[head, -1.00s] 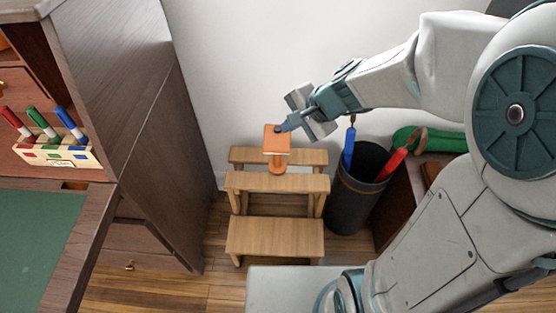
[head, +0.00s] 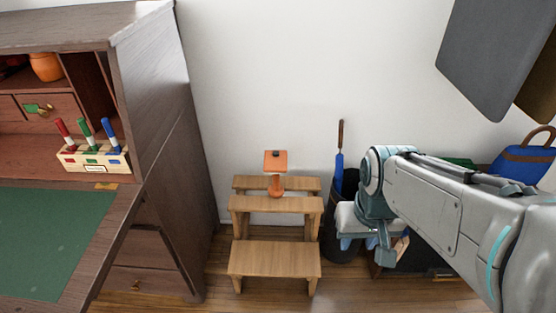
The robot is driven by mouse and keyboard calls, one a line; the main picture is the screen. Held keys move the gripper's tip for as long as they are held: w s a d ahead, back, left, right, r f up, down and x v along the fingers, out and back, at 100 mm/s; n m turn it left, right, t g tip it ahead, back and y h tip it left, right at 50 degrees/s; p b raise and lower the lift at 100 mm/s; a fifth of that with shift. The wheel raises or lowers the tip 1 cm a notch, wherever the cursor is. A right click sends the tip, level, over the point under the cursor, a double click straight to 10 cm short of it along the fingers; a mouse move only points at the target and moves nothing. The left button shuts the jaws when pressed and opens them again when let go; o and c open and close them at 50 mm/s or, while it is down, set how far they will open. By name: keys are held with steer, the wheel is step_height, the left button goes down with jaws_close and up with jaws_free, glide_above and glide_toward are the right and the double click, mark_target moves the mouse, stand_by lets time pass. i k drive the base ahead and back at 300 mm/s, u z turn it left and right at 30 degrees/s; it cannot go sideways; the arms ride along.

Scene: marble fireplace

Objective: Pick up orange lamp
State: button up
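The orange lamp (head: 276,174) stands upright on the top step of a wooden step stool (head: 275,258). It has a squarish orange head with a small dark knob on top, and a narrower stem and base. My gripper (head: 366,248) is to the right of the lamp and lower in the head view, apart from it, in front of a dark bin. Its two finger parts look spread, with nothing seen between them. The arm partly hides the bin.
A dark wooden desk (head: 165,130) with a green top (head: 50,240) and a marker holder (head: 92,158) stands left. The dark bin (head: 335,232) holds a blue-handled item (head: 339,165). A blue bag (head: 524,165) is at right. White wall lies behind the lamp.

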mark_target(276, 166)
steer(key=k, duration=0.6)
steer(key=u, duration=0.8)
steer(key=i, duration=1.45)
steer(key=z, duration=0.85)
